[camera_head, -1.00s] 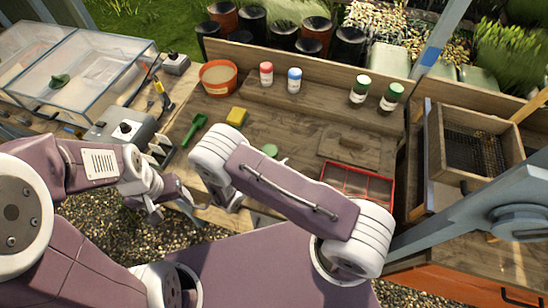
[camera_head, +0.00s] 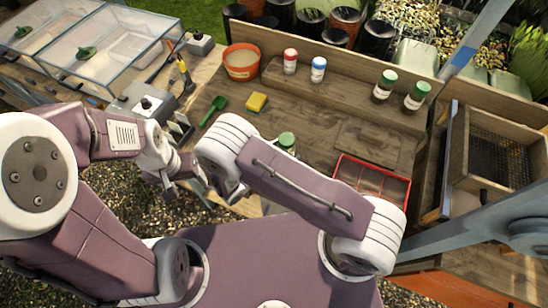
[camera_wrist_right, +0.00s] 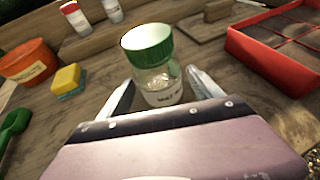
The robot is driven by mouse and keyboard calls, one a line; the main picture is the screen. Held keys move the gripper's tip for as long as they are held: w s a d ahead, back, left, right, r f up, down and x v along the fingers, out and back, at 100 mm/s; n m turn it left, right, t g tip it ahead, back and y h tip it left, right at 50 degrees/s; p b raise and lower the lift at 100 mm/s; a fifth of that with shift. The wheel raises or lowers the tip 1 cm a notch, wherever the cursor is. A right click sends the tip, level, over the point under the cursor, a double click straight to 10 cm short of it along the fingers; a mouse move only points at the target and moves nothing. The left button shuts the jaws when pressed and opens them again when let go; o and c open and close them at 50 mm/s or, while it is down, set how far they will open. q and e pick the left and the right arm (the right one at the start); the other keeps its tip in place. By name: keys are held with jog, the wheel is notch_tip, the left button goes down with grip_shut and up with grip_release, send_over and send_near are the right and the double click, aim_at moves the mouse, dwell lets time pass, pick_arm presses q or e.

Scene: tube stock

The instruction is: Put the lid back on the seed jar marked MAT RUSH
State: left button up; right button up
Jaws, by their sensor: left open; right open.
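A clear glass jar (camera_wrist_right: 158,80) with a green lid (camera_wrist_right: 147,42) on top stands on the bench in the right wrist view. Its pale label is partly hidden, and I cannot read it surely. My right gripper (camera_wrist_right: 162,88) is open, with one finger on each side of the jar's lower part; I cannot tell whether they touch it. In the head view the green lid (camera_head: 287,140) shows just beyond my right arm, which hides the fingers. Two other green-lidded jars (camera_head: 384,86) (camera_head: 416,96) stand on the back ledge. My left gripper (camera_head: 178,182) is open and empty near the bench's front edge.
A red-lidded jar (camera_head: 290,61) and a blue-lidded jar (camera_head: 318,69) stand on the ledge. An orange pot (camera_head: 241,64), yellow sponge (camera_head: 257,102) and green scoop (camera_head: 214,110) lie left. A red divided tray (camera_head: 343,165) is at right, near a wooden board (camera_head: 368,143).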

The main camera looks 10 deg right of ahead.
jog(key=v, duration=0.8)
jog(key=shift+f+b, duration=0.1)
jog(key=shift+b, duration=0.3)
